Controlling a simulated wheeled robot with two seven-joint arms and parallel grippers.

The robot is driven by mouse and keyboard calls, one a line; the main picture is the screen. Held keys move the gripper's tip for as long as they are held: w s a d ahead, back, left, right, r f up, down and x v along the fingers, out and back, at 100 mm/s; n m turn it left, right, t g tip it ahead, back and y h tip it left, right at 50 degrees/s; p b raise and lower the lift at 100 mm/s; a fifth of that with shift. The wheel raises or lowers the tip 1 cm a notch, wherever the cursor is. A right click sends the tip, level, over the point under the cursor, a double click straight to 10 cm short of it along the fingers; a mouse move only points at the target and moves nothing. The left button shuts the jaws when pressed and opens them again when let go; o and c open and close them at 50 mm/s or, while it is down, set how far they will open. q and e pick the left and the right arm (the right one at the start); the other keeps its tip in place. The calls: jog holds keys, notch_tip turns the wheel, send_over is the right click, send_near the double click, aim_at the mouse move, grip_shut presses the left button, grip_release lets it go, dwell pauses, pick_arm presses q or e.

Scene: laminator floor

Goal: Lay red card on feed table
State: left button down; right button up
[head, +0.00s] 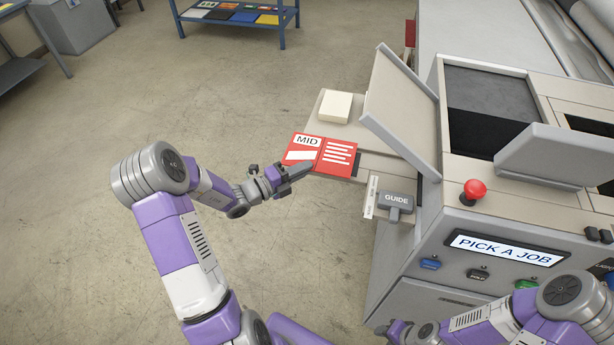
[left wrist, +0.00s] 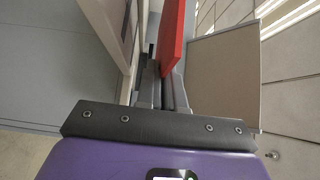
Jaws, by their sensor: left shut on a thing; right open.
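The red card (head: 338,155), with a white "MID" label and white lines, is at the feed table (head: 378,167) on the machine's left side. My left gripper (head: 300,171) is shut on the card's near edge. In the left wrist view the red card (left wrist: 172,36) shows nearly edge-on between the fingers (left wrist: 162,92). The card covers part of the feed table, and I cannot tell whether it touches the surface. My right gripper (head: 396,330) is low at the bottom of the head view, apart from the card, open.
A cream block (head: 336,106) sits on the table behind the card. A raised beige panel (head: 400,105) stands to the right. A grey GUIDE handle (head: 397,201) is in front. The machine has a red button (head: 474,189) and a "PICK A JOB" screen (head: 507,249).

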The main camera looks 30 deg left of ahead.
pick_arm(q)
jog(key=shift+w+f+b, duration=0.1)
jog(key=shift+f+b, duration=0.4)
jog(key=shift+f, duration=1.75)
jog(key=shift+f, duration=0.15)
jog(key=c, duration=1.3)
grip_release()
jog(key=shift+o, duration=0.2)
